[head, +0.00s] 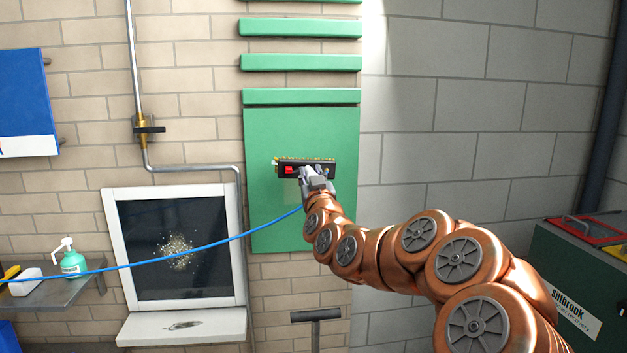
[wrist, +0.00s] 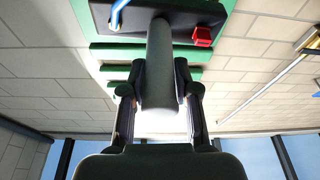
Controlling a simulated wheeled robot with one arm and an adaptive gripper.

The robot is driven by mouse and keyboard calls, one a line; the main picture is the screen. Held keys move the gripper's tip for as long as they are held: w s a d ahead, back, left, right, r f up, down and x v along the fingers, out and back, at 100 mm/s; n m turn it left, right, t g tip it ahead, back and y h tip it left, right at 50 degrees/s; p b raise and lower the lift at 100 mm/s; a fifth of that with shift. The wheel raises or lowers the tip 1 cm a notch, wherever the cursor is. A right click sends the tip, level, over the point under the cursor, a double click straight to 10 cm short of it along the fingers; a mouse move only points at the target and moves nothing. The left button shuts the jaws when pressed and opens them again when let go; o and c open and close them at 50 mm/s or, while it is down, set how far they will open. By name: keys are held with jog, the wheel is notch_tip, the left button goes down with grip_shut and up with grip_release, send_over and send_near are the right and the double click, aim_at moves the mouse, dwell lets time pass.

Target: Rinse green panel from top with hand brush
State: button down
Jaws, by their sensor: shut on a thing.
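The green panel (head: 270,215) is flat on the brick wall, with several green slats (head: 300,63) above it. The hand brush (head: 318,168) is a dark block with a red piece and pale bristles along its upper edge. It lies in front of the upper middle of the panel; whether the bristles touch it I cannot tell. My gripper (head: 316,183) is shut on the brush's handle from below. In the wrist view my gripper (wrist: 161,90) has its fingers on both sides of the grey handle (wrist: 160,60), with the dark brush head above. A blue hose (head: 215,243) runs from the left to the brush.
A white-framed window (head: 108,240) with a speckled dark pane is left of the panel. A metal pipe (head: 132,60) with a brass valve (head: 143,130) runs down the wall. A green bin (head: 590,270) stands right.

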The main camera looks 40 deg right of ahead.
aim_at(311, 167)
jog(key=shift+s+d+r, duration=0.25)
jog(key=shift+d, duration=0.05)
jog(key=shift+w+d+p, duration=0.55)
jog(key=shift+w, duration=0.2)
jog(key=shift+w+d+p, duration=0.5)
jog(key=shift+w+p, duration=0.05)
jog(key=shift+w, duration=0.2)
jog(key=shift+w+d+p, duration=0.3)
jog(key=shift+w+d, duration=0.25)
jog(key=shift+w, duration=0.15)
jog(key=shift+f, duration=0.15)
dwell(0.4)
